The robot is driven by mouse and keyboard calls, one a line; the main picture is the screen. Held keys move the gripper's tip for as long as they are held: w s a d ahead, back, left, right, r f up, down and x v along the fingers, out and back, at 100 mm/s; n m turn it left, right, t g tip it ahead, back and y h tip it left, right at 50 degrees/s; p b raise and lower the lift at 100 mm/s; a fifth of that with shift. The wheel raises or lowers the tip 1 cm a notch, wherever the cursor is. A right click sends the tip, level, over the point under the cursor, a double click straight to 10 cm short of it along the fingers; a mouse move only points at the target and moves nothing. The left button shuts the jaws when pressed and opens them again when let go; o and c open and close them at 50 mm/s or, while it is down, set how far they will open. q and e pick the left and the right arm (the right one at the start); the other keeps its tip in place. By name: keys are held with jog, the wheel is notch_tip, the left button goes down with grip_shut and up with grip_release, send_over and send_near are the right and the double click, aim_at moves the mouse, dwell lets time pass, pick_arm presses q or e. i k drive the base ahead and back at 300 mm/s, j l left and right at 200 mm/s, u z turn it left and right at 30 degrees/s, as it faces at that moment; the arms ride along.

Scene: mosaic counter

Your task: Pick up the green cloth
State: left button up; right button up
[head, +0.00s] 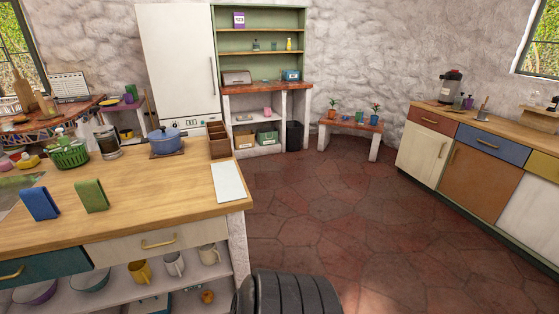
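A green cloth (91,196) stands on the wooden counter at the left of the head view. It looks like a folded or draped upright piece. A similar blue cloth (40,204) stands just to its left, apart from it. Neither of my grippers shows in the head view.
The wooden counter (150,182) also holds a white sheet (228,182), a wooden divided box (219,140), a blue pot (164,140), a glass jar (107,141) and a green basket (68,153). Mugs and bowls sit on the shelf below. The tiled floor (330,205) to the right is clear.

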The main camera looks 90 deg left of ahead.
aim_at(92, 193)
jog(key=u, duration=4.25)
